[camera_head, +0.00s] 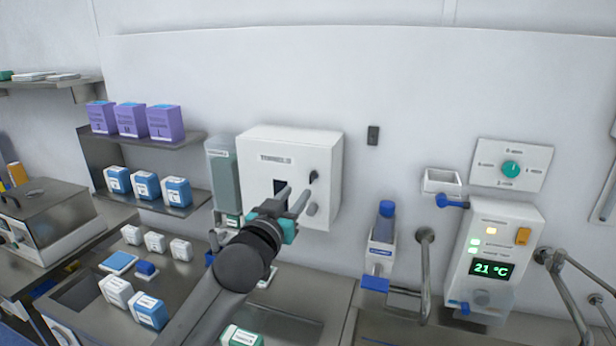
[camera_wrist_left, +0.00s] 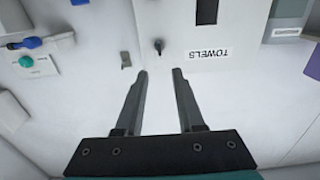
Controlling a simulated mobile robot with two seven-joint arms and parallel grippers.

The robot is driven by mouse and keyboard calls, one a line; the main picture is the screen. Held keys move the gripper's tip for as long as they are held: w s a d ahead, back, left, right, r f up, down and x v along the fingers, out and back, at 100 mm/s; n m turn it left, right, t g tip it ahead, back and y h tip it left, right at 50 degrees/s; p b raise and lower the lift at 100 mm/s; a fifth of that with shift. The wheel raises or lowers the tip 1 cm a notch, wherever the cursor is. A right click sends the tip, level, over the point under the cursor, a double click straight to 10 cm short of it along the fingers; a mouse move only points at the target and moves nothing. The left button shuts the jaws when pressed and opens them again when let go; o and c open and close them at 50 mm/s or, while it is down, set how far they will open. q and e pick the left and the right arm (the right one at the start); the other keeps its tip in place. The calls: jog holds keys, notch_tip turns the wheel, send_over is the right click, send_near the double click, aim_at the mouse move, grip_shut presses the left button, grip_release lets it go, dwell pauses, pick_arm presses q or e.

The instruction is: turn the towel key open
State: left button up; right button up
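The white towel dispenser (camera_head: 285,150), labelled TOWELS, hangs on the wall. Its small dark key (camera_head: 314,176) sits on the right part of its front. In the left wrist view the dispenser (camera_wrist_left: 205,25) is upside down, and the key (camera_wrist_left: 159,46) shows just beyond and between my fingertips. My left gripper (camera_head: 294,194) is in front of the dispenser, its two fingers apart and pointing at it. In the left wrist view the left gripper (camera_wrist_left: 162,74) is open with nothing between the fingers. It appears apart from the key. My right gripper is not in view.
A green soap dispenser (camera_head: 223,175) hangs left of the towel box. A dark switch (camera_head: 373,135) and a blue-capped bottle (camera_head: 385,222) are to its right. A temperature panel (camera_head: 493,250) and metal taps stand further right. Shelves with boxes are at left.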

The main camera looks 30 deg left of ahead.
aim_at(310, 177)
pick_arm(q)
jog(key=p+x, duration=0.1)
jog(key=x, duration=0.7)
jog(key=shift+w+a, duration=0.1)
jog(key=shift+w, duration=0.3)
jog(key=shift+c, duration=0.3)
grip_shut()
